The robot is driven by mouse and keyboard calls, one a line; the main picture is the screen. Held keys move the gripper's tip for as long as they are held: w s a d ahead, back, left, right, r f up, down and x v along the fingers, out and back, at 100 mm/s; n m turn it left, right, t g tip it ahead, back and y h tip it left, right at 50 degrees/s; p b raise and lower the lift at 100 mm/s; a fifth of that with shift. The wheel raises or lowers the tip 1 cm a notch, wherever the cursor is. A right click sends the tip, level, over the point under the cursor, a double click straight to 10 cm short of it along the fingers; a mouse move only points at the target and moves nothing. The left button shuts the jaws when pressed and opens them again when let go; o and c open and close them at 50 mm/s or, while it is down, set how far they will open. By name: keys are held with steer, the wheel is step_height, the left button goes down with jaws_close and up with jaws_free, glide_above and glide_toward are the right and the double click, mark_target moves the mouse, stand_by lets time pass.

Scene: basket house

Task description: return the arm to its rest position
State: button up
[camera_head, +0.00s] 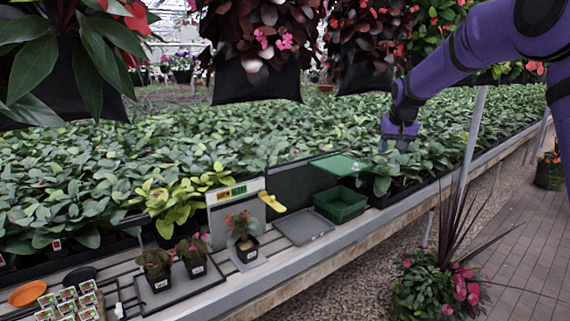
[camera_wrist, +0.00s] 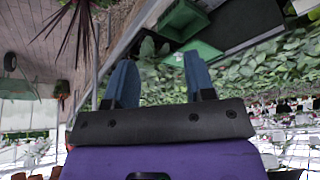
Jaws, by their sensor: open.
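My arm (camera_head: 470,45) is purple and reaches in from the upper right in the head view. My gripper (camera_head: 396,146) hangs above the leafy plants at the right end of the bench, to the right of the green basket. In the wrist view my gripper (camera_wrist: 160,82) shows two blue fingers set apart with nothing between them. Leaves and the bench edge show beyond the fingers.
A green basket (camera_head: 340,205) and a grey tray (camera_head: 303,226) sit on the bench (camera_head: 262,272). Potted plants (camera_head: 242,236) stand further left. Hanging baskets (camera_head: 255,82) line the top. A thin post (camera_head: 470,135) stands near my arm. The paved aisle (camera_head: 525,235) is at right.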

steer(key=s+r, duration=0.5)
steer(key=s, duration=0.8)
steer(key=s+r, duration=0.5)
steer(key=s, duration=0.7)
steer(key=s+f, duration=0.3)
steer(key=s, duration=0.9)
steer(key=s+a+f+n, duration=0.1)
steer(key=s+f, duration=0.1)
steer(key=s, duration=1)
steer(key=shift+a+f+n+t, duration=0.25)
steer(key=shift+f+n+t, duration=0.05)
steer(key=shift+f, duration=0.1)
